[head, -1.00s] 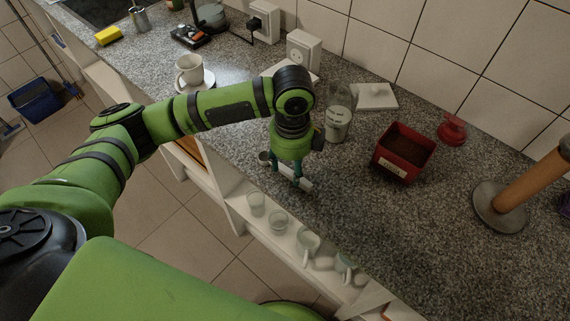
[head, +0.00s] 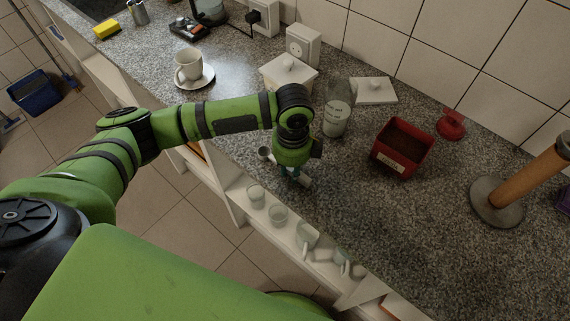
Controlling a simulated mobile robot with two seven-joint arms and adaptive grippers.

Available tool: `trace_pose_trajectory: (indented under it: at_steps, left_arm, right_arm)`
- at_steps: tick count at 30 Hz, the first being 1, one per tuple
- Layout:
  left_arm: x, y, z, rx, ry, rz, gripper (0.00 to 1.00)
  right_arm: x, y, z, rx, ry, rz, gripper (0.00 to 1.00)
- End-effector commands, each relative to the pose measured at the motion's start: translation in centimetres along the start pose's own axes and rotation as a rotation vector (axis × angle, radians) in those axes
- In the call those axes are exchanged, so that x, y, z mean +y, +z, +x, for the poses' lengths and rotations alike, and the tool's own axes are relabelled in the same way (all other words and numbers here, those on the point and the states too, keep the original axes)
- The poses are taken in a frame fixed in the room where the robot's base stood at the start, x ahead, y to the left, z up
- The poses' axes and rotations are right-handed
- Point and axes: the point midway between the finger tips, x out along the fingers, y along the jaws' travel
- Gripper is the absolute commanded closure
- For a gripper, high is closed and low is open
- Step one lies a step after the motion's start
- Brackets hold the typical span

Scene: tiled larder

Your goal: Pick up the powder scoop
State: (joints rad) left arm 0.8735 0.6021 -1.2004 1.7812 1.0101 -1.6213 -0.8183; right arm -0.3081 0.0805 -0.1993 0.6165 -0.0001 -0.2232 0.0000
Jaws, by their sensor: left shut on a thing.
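The powder scoop shows in the head view as a small round bowl (head: 264,153) left of my left gripper and a pale handle end (head: 305,182) to its right. My left gripper (head: 291,174) points down near the front edge of the counter and is shut on the scoop between bowl and handle end. The middle of the scoop is hidden by the gripper. I cannot tell whether the scoop touches the counter. My right gripper is not in view.
A glass jar of white powder (head: 336,117), a white lidded box (head: 289,73) and a white lid (head: 374,91) stand behind the gripper. A red box of brown powder (head: 401,147) is to the right, near a wooden roll holder (head: 520,182). Glasses (head: 278,214) stand on a lower shelf.

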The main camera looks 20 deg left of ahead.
Motion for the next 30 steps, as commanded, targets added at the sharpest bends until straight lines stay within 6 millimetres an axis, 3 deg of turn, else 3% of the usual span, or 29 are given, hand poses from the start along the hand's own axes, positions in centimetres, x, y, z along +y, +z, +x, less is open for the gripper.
trace_pose_trajectory:
  at_steps: [8,14,24,30]
  left_arm:
    - [-0.1,0.0,-0.9,0.001,-0.002,-0.001,1.00]
    - [-0.1,0.0,-4.1,0.001,-0.005,0.001,1.00]
    - [2.8,-7.4,-8.6,0.003,-0.004,0.008,1.00]
    - [3.8,-10.0,-10.4,0.002,-0.003,0.003,1.00]
  right_arm:
    - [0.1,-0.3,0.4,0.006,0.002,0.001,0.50]
    - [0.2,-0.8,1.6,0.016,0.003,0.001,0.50]
    - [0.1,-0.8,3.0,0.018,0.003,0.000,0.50]
    - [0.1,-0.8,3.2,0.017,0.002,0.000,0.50]
